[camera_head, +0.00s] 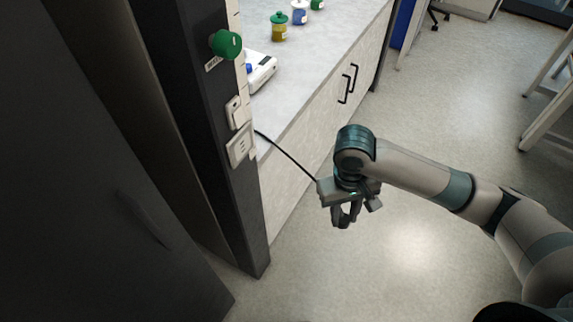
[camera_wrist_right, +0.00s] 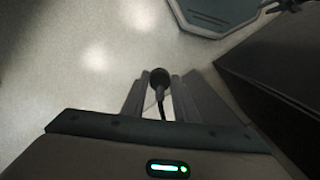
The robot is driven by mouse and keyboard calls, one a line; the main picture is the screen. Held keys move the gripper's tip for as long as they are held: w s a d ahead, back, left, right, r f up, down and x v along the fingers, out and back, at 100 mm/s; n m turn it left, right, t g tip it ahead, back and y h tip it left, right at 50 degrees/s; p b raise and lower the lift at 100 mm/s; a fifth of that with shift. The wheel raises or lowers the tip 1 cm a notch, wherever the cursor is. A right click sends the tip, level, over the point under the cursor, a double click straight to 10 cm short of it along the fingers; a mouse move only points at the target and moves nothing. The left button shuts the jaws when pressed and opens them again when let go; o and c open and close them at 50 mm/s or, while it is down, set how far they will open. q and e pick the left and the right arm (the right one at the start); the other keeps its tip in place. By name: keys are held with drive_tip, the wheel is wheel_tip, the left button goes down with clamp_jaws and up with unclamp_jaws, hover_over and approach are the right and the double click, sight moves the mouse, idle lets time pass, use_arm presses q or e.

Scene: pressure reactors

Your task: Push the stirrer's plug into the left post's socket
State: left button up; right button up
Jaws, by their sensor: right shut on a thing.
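My right gripper (camera_head: 347,214) hangs over the floor in front of the bench and points down. In the right wrist view its two fingers (camera_wrist_right: 160,92) are shut on the dark round plug (camera_wrist_right: 160,77), whose cable curves back between them. In the head view the plug is hidden by the gripper. The black cable (camera_head: 287,158) runs from the gripper to the bench edge behind the post. The left post (camera_head: 211,130) is dark and carries a pale socket plate (camera_head: 240,146), left of the gripper and well apart from it. The white stirrer (camera_head: 262,72) stands on the bench behind the post.
A green knob (camera_head: 226,43) and a pale switch plate (camera_head: 235,113) sit above the socket plate. Bottles, including a yellow one (camera_head: 279,27), stand on the bench (camera_head: 325,55). Dark panels fill the left side. The floor (camera_head: 430,130) around my arm is clear.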

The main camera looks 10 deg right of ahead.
drive_tip(key=w+a+r+n+t+y+p, duration=0.2)
drive_tip(key=w+a+n+t, duration=0.3)
drive_tip(key=a+n+t, duration=0.55)
wheel_tip(320, 180, up, 11)
drive_tip(key=w+a+n+t+y+p, duration=0.1)
drive_tip(key=a+n+t+y, duration=0.1)
drive_tip(key=n+y, duration=0.7)
drive_tip(key=a+y, duration=0.1)
drive_tip(key=y, duration=0.1)
drive_tip(key=shift+w+y, duration=0.15)
drive_tip(key=shift+y, duration=0.15)
drive_tip(key=shift+w, duration=0.1)
drive_tip(key=shift+s+a+x, duration=0.1)
drive_tip(key=shift+x, duration=1.3)
drive_tip(key=shift+s+a+x, duration=0.15)
drive_tip(key=shift+x, duration=1.25)
drive_tip(key=shift+r, duration=0.2)
idle(0.5)
